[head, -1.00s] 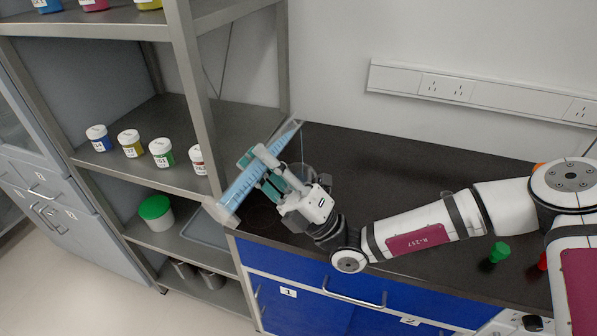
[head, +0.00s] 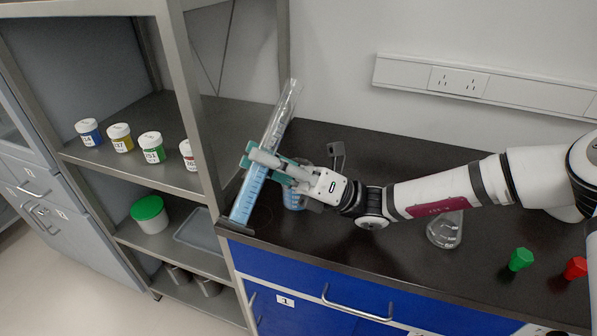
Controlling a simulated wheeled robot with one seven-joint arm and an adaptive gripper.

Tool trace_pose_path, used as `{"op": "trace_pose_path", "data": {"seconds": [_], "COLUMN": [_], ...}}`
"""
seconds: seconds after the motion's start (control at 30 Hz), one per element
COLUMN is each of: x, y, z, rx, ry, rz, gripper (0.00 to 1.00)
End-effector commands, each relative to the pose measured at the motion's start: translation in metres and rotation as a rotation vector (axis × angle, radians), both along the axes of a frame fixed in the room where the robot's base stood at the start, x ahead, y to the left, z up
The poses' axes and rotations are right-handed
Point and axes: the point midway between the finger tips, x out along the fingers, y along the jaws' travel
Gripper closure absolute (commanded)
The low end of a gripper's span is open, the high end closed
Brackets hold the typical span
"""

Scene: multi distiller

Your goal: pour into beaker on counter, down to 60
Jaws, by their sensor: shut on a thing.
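My gripper (head: 264,164) is shut around the middle of a clear graduated cylinder (head: 248,196) holding blue liquid. The cylinder leans, with its base at the lower left near the counter's left end and its open mouth at the upper right. The blue liquid fills its lower part; the upper part looks clear. A beaker (head: 293,201) with blue liquid stands on the dark counter (head: 330,245), just right of the cylinder and partly hidden behind my gripper. The level marks are too small to read.
A glass flask (head: 445,231) stands on the counter below my forearm. A green stopper (head: 521,260) and a red stopper (head: 575,268) are at the right. A metal shelf (head: 190,110) with several labelled jars borders the counter's left end.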

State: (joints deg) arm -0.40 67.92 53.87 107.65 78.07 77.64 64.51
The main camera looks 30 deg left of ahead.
Motion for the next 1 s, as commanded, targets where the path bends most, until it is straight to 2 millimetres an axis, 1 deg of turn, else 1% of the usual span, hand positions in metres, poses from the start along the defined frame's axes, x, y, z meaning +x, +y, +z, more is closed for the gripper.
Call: {"op": "trace_pose_path", "data": {"seconds": [0.03, 0.1, 0.13, 0.2, 0.3, 0.4, 0.53, 0.6, 0.73, 1.0], "x": [0.005, 0.009, 0.012, 0.016, 0.016, 0.018, 0.023, 0.025, 0.027, 0.029], "y": [0.001, 0.001, 0.001, 0.002, 0.002, 0.002, 0.002, 0.002, 0.002, 0.002], "z": [-0.010, -0.017, -0.010, -0.002, -0.015, -0.009, -0.028, -0.035, -0.042, -0.048], "rx": [0.003, 0.006, 0.010, 0.018, 0.026, 0.039, 0.049, 0.052, 0.060, 0.062], "ry": [-0.040, -0.099, -0.145, -0.240, -0.393, -0.552, -0.692, -0.748, -0.824, -0.878], "rz": [-0.001, -0.002, -0.004, -0.004, -0.001, -0.002, 0.000, -0.001, 0.000, -0.001], "gripper": [1.00, 1.00, 1.00, 1.00, 1.00, 1.00, 1.00, 1.00, 1.00, 1.00]}}
